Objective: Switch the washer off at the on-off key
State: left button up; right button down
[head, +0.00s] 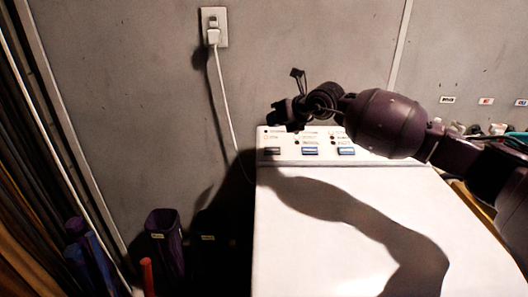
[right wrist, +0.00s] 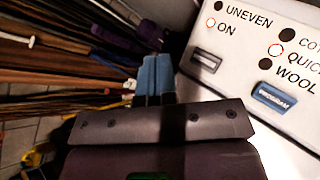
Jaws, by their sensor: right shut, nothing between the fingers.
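The white washer (head: 330,230) stands below the wall, with its control panel (head: 293,139) along the back edge. The on-off key is the grey key (head: 272,151) at the panel's left end; it also shows in the right wrist view (right wrist: 206,60), under the ON lamp (right wrist: 211,22), which has a pale centre and a red ring. My right gripper (head: 280,111) is over the panel's upper left part, apart from the key. Its shut, empty fingers show in the right wrist view (right wrist: 155,79), left of the key. My left gripper is out of view.
Two blue keys (head: 310,151) (head: 346,152) sit to the right of the grey key. A wall outlet (head: 214,27) has a plug and white cord hanging left of the washer. A purple bin (head: 164,238) stands at the lower left. The washer's top is clear.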

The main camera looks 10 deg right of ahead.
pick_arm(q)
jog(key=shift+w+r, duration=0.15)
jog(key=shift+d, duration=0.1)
pick_arm(e)
jog(key=shift+d, duration=0.1)
jog(key=b, duration=0.5)
send_over(274, 153)
jog(key=s, duration=0.1)
notch_tip(274, 153, down, 7)
jog(key=shift+w+f, duration=0.15)
jog(key=shift+w, duration=0.05)
jog(key=shift+w+f, duration=0.15)
jog(key=shift+f, duration=0.1)
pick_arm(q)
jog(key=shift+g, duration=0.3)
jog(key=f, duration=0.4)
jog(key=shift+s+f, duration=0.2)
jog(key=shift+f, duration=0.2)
pick_arm(e)
jog(key=shift+f, duration=0.15)
jog(key=shift+w, duration=0.1)
